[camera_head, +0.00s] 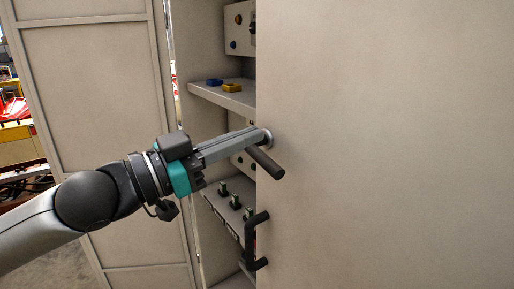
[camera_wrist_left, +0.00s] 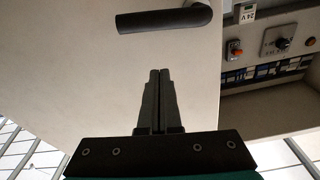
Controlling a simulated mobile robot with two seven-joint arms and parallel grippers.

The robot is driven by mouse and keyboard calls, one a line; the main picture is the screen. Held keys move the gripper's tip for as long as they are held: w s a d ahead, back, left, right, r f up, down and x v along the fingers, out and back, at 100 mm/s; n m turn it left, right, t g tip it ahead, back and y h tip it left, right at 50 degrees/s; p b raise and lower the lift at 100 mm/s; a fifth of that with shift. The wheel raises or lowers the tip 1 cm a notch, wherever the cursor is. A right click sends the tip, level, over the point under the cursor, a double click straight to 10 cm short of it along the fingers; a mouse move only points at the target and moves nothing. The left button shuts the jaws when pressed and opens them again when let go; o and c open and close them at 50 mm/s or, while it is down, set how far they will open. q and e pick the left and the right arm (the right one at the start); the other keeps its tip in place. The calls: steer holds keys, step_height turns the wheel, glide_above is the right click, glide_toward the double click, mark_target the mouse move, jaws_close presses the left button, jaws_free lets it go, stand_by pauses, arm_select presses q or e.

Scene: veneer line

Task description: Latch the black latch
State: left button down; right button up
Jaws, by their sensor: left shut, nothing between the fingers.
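The black latch (camera_head: 267,163) is a dark lever on a round silvery base near the left edge of the cabinet's right door (camera_head: 390,140). In the head view it slants down to the right. In the left wrist view the latch (camera_wrist_left: 165,19) lies across the top, beyond my fingertips. My left gripper (camera_head: 254,136) is beside the latch's base in the head view, overlapping it in the picture. In the left wrist view my left gripper (camera_wrist_left: 159,72) is shut with its fingers together and empty, with a visible gap to the lever. My right gripper is not in view.
A black pull handle (camera_head: 257,241) sits below the latch on the same door. The left door (camera_head: 100,125) stands open. Between the doors, a shelf (camera_head: 222,98) holds a blue and a yellow item. Switches (camera_head: 236,202) and a control panel (camera_head: 240,28) show inside.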

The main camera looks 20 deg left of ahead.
mark_target(257, 154)
arm_select(q)
steer(key=shift+p+x, duration=0.95)
steer(key=shift+x, duration=0.95)
steer(key=shift+a+f, duration=0.1)
steer(key=shift+f, duration=0.5)
steer(key=shift+s+a+f, duration=0.1)
steer(key=shift+a+f, duration=0.1)
steer(key=shift+f, duration=0.5)
steer(key=shift+s+a+f, duration=0.1)
steer(key=shift+a+f, duration=0.1)
steer(key=shift+f, duration=0.45)
